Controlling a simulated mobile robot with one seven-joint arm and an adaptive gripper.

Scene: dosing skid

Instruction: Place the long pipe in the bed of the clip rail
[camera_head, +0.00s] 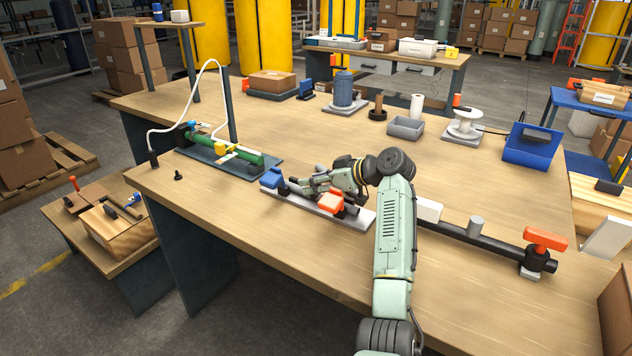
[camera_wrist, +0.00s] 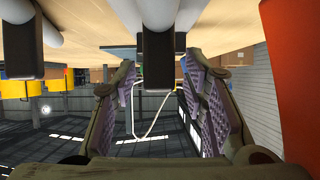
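A light grey rail (camera_head: 355,218) lies near the bench's front edge, with a blue block (camera_head: 272,178) at its left end and an orange part (camera_head: 331,202) on it. I take it for the clip rail, but cannot be sure. A long dark pipe (camera_head: 500,247) with an orange handle (camera_head: 545,238) lies to the right; my arm hides its left end. My gripper (camera_head: 308,185) is low over the rail, pointing left.
A green tube (camera_head: 243,157) with yellow fittings and a white hose sits on a dark plate (camera_head: 265,173) at the left. A grey tray (camera_head: 405,127), a white spool (camera_head: 464,122) and a blue bin (camera_head: 530,147) stand farther back.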

